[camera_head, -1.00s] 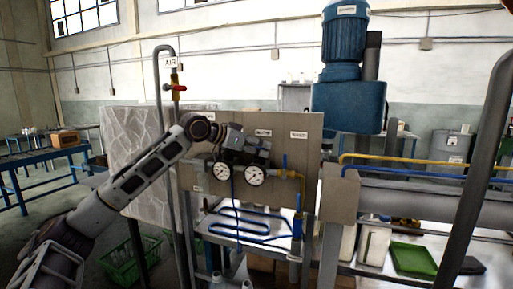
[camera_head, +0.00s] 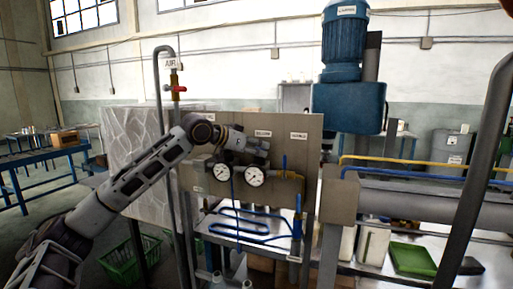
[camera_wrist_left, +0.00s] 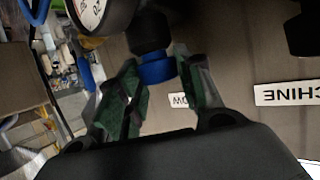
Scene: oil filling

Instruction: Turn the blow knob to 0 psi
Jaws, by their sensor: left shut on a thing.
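The blue blow knob (camera_wrist_left: 157,69) sits on a dark valve body at the panel, in the left wrist view. My left gripper (camera_wrist_left: 158,62) has its green-padded fingers on either side of the knob and is shut on it. In the head view my left gripper (camera_head: 262,152) is at the front of the beige panel (camera_head: 298,155), just above two round gauges, and it hides the knob there. The left gauge (camera_head: 221,172) and right gauge (camera_head: 255,178) have white dials. Their readings are too small to tell. My right gripper is not in view.
A red-handled air valve (camera_head: 176,89) stands on a pipe left of the panel. Blue tubing (camera_head: 245,236) loops below. A large blue motor (camera_head: 345,105) stands behind to the right.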

